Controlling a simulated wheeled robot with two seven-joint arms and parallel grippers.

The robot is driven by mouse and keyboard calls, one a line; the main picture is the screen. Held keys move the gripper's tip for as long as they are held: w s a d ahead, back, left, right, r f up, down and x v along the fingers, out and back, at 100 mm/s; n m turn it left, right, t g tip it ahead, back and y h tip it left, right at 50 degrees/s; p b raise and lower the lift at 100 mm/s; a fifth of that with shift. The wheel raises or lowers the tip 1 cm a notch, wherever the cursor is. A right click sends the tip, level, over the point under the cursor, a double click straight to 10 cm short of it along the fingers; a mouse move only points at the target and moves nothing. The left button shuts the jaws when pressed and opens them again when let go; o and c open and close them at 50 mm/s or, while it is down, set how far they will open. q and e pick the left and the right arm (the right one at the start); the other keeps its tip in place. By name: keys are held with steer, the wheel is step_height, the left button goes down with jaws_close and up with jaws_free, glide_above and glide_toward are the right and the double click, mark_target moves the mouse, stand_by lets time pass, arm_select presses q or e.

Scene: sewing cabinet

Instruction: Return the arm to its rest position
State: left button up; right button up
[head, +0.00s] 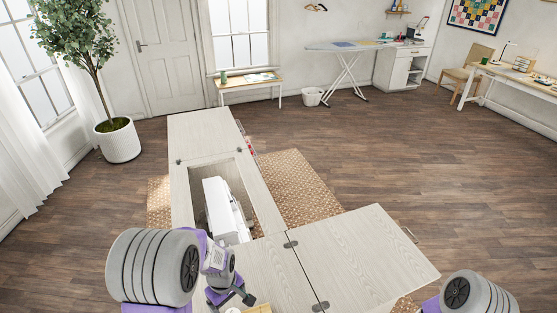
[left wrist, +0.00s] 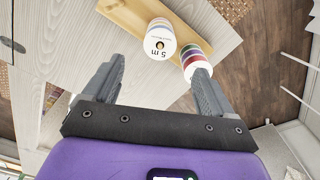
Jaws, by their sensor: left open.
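My left gripper (head: 231,297) is low in the head view, over the near part of the pale wood sewing cabinet (head: 265,265). In the left wrist view its two fingers (left wrist: 155,72) are spread apart with nothing between them. Beyond the fingertips stand a white roll marked "5 m" (left wrist: 160,42) and a roll with red and green bands (left wrist: 194,52), by a light wooden board (left wrist: 135,18). The banded roll is partly hidden by one finger. Only a part of my right arm (head: 470,291) shows at the bottom right; its gripper is out of view.
A white sewing machine (head: 222,208) sits in the cabinet's opening. A hinged leaf (head: 365,255) extends right. A patterned rug (head: 300,190) lies beneath the cabinet. A potted tree (head: 118,140) stands at left, an ironing board (head: 345,47) at the back. Floor to the right is clear.

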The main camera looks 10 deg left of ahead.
arm_select(q)
steer(key=s+d+f+m, duration=0.1)
steer(key=s+d+f, duration=0.1)
steer(key=f, duration=0.2)
steer(key=s+d+f+m+h, duration=0.1)
steer(key=s+f+m, duration=0.1)
steer(key=f, duration=0.2)
steer(key=s+d+f+m, duration=0.2)
steer(key=f, duration=0.1)
steer(key=shift+d+f+h, duration=0.35)
steer(key=shift+f+h, duration=0.05)
steer(key=s+d+f+m+h, duration=0.3)
steer(key=s+d+f+m, duration=0.15)
steer(key=d, duration=0.35)
steer(key=shift+n+t+y, duration=0.3)
steer(key=shift+n, duration=0.05)
steer(key=f+b, duration=0.1)
steer(key=b, duration=0.1)
steer(key=f+b, duration=0.4)
steer(key=shift+s+a+f, duration=0.15)
steer(key=shift+a+f, duration=0.1)
steer(key=shift+a, duration=0.15)
